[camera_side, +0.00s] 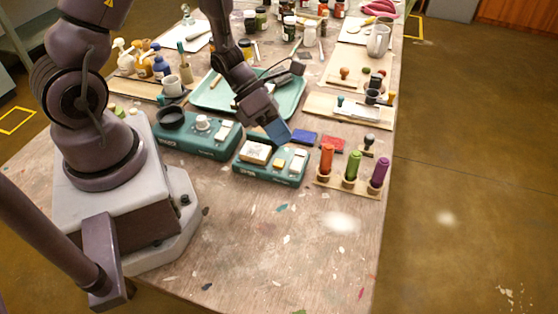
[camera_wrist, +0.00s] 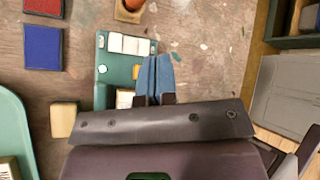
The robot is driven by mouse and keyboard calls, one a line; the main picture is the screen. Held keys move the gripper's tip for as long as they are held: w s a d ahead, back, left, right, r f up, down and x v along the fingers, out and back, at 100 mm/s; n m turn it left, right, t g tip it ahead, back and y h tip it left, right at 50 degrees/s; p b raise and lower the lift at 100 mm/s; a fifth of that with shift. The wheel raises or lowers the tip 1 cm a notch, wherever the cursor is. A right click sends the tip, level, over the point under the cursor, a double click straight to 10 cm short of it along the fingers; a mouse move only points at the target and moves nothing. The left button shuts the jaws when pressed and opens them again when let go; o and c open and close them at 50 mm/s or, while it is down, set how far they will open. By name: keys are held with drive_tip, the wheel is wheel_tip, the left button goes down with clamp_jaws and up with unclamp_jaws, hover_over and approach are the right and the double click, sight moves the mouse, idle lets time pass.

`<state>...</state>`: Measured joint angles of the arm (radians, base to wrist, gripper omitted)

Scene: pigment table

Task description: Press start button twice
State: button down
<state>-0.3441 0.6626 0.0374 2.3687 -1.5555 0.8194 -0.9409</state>
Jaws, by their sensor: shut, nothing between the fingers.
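My gripper (camera_side: 278,131) is shut and empty, its blue fingers pointing down just above and behind the front teal device (camera_side: 258,172). In the wrist view the shut fingers (camera_wrist: 158,75) overlap the right edge of this device (camera_wrist: 118,70). I cannot read which one is the start button, nor see the fingers touching any button. My gripper hides the device's lower part in the wrist view.
A cream block (camera_side: 257,152) is at the device's left end. Another teal device (camera_side: 170,140) with a black dish stands left. Blue (camera_side: 305,136) and red (camera_side: 332,145) pads lie behind; three coloured-handled tools (camera_side: 352,165) stand right. The front table is clear.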

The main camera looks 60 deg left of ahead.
sight(280, 160)
drive_tip(key=shift+f, duration=1.85)
drive_tip(key=shift+f, duration=0.1)
idle(0.5)
drive_tip(key=shift+f, duration=0.3)
drive_tip(key=shift+f, duration=0.45)
idle(0.6)
idle(0.4)
drive_tip(key=shift+r, duration=0.9)
drive_tip(key=shift+r, duration=2.5)
